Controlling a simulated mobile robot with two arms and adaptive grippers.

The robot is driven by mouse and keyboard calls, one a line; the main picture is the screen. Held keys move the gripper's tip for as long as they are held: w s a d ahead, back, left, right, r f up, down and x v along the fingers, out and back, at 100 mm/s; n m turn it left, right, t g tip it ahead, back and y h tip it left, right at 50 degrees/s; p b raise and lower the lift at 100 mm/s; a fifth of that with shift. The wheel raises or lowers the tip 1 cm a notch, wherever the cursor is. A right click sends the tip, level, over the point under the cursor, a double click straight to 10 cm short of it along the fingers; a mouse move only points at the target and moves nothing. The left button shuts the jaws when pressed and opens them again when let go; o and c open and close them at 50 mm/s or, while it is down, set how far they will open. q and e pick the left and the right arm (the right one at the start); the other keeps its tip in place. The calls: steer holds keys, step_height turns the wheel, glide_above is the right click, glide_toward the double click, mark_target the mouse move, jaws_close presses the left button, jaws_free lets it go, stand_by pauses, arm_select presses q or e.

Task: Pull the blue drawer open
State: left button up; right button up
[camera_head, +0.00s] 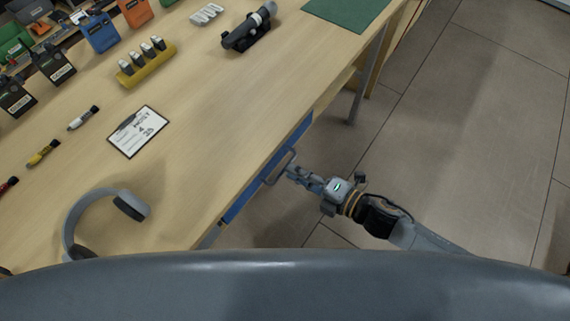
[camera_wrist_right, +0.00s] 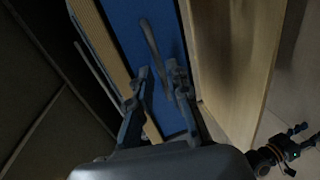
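The blue drawer (camera_head: 239,204) shows as a blue front under the table's right edge in the head view. It also fills the upper middle of the right wrist view (camera_wrist_right: 122,28), between wooden panels, and looks shut. Its grey bar handle (camera_head: 278,167) stands out from the front; it shows in the wrist view too (camera_wrist_right: 151,42). My right gripper (camera_head: 293,174) is at the handle. In the wrist view its fingers (camera_wrist_right: 159,72) are apart, either side of the handle's near end; contact is unclear. My left gripper (camera_wrist_right: 284,150) appears small at the wrist view's lower right, its fingers unclear.
The wooden table (camera_head: 200,130) holds grey headphones (camera_head: 75,215), a clipboard (camera_head: 138,131), markers (camera_head: 82,118), a yellow holder (camera_head: 146,66) and a dark device (camera_head: 246,30). A table leg (camera_head: 365,85) stands beyond the drawer. Tiled floor (camera_head: 470,130) to the right is clear.

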steer(key=shift+x, duration=1.9)
jaws_close()
